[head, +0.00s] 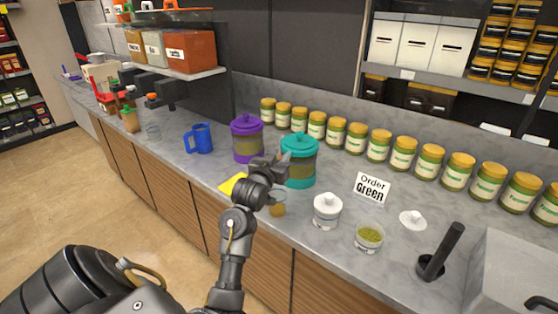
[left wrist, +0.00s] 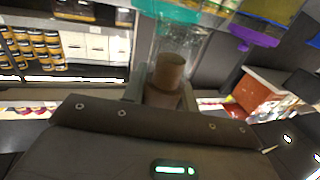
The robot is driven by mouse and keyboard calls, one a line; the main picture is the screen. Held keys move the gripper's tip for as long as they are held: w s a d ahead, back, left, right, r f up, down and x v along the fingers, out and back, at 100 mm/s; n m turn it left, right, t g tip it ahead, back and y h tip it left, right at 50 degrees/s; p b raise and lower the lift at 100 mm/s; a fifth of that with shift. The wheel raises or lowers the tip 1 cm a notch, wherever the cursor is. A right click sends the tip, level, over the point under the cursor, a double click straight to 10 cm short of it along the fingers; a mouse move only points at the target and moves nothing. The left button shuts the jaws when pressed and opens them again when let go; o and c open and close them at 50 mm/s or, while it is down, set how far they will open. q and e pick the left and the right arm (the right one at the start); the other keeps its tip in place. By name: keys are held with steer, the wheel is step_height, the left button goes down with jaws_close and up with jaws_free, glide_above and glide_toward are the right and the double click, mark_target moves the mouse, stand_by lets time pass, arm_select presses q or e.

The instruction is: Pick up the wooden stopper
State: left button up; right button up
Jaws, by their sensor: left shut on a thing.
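My left gripper (head: 280,163) is over the counter, in front of the teal-lidded canister (head: 299,168). In the left wrist view the brown wooden stopper (left wrist: 170,72), a short cylinder, sits between the fingers of the left gripper (left wrist: 172,92). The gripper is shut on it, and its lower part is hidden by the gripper. A clear glass-like body (left wrist: 180,42) under a teal lid shows behind the stopper. In the head view I cannot make out the stopper, as the gripper hides it. My right gripper is not in view.
A small amber container (head: 278,208), white lidded jar (head: 327,212) and glass of green bits (head: 369,238) are near the front edge. A row of green jars (head: 378,147) lines the back.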

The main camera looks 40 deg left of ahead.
arm_select(q)
steer(key=shift+r, duration=0.25)
steer(key=s+a+r+p, duration=0.1)
steer(key=s+r+p, duration=0.3)
steer(key=s+r, duration=0.8)
steer(key=shift+s+a, duration=0.2)
steer(key=shift+s, duration=0.75)
